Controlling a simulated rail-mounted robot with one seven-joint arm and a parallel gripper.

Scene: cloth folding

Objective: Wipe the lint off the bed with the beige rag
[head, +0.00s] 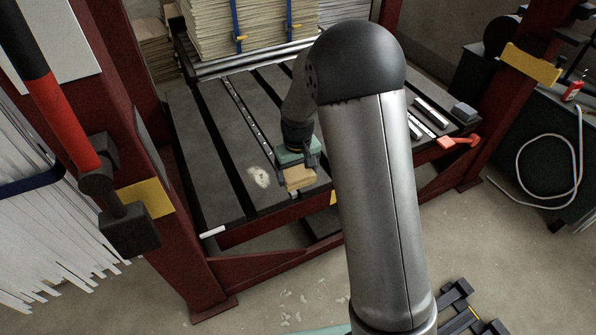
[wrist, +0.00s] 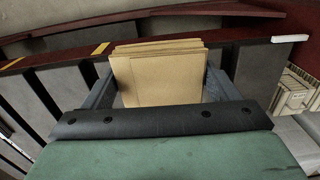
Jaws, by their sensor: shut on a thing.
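The bed (head: 188,137) is a grey slotted surface in a dark red frame. A whitish lint patch (head: 259,177) lies on it near the front edge. My gripper (head: 299,174) is just right of the lint, at the bed's front edge. It is shut on the beige rag (head: 301,183), a folded, layered pad. In the wrist view the rag (wrist: 158,78) sits between the two fingers of my gripper (wrist: 160,70). I cannot tell whether the rag touches the bed. The lint is not clearly seen in the wrist view.
A strapped stack of boards (head: 262,25) stands at the back of the bed. Metal bars (head: 432,112), a grey block (head: 464,111) and a red-orange tool (head: 458,142) lie at the right. A white stick (head: 213,232) lies at the front left corner. Red posts flank the bed.

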